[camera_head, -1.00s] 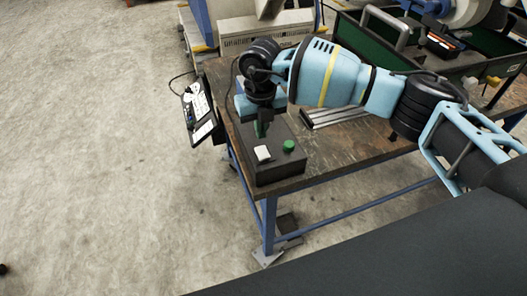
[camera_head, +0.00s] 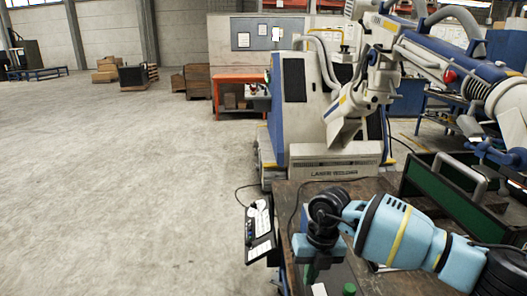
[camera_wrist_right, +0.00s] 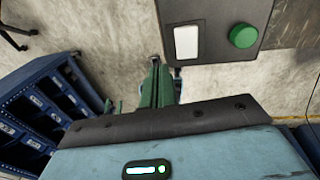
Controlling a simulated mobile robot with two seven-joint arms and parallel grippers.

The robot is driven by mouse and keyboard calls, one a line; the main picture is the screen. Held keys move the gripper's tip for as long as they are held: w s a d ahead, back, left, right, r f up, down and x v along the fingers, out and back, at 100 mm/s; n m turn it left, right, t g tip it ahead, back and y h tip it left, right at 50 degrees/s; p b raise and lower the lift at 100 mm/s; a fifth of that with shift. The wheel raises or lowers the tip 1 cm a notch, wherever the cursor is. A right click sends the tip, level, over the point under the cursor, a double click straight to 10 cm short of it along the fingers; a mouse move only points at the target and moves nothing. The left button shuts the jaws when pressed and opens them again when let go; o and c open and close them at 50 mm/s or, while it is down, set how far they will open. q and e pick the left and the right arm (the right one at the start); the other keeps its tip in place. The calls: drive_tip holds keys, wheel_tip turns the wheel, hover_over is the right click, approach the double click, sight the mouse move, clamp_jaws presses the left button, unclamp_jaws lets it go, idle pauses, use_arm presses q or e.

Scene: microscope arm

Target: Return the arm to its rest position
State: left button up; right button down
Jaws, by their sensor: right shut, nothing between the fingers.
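The large white and blue machine arm (camera_head: 440,50) reaches across the upper right of the head view. Its white hanging head (camera_head: 347,118) angles down beside a blue and white cabinet (camera_head: 300,95). My right gripper (camera_head: 307,272) has green fingers and points down over the workbench, at the dark control box. In the right wrist view its fingers (camera_wrist_right: 157,88) are together and empty, beside the control box (camera_wrist_right: 213,12) with a white switch (camera_wrist_right: 187,43) and a green button (camera_wrist_right: 243,36). I cannot tell whether they touch the box. My left gripper is out of view.
The workbench (camera_head: 415,284) fills the lower right, with a green-lined tray (camera_head: 440,200) behind my right arm. A black panel with white controls (camera_head: 260,225) hangs at the bench's left edge. The concrete floor (camera_head: 120,190) on the left is clear.

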drive_tip(key=s+a+f+m+g+y, duration=0.1)
drive_tip(key=s+a+m+y, duration=0.1)
drive_tip(key=s+a+y, duration=0.7)
drive_tip(key=s+a+m+g+y, duration=0.1)
drive_tip(key=s+a+y, duration=0.5)
drive_tip(key=a, duration=0.5)
drive_tip(key=d+f+m+t+h, duration=0.45)
drive_tip(key=d+m+t, duration=0.35)
drive_tip(key=m, duration=0.4)
drive_tip(key=d+f+m+t+h, duration=0.3)
drive_tip(key=d+f+m+t, duration=0.35)
drive_tip(key=m+t, duration=0.5)
drive_tip(key=s+d+f+m+g+h, duration=0.3)
drive_tip(key=s+d+f, duration=0.3)
drive_tip(key=s, duration=0.3)
drive_tip(key=s+d+f+m+g+h, duration=0.4)
drive_tip(key=s+d+f, duration=0.3)
drive_tip(key=s, duration=0.3)
drive_tip(key=shift+f+m+g, duration=0.55)
drive_tip(key=shift+f+m, duration=0.2)
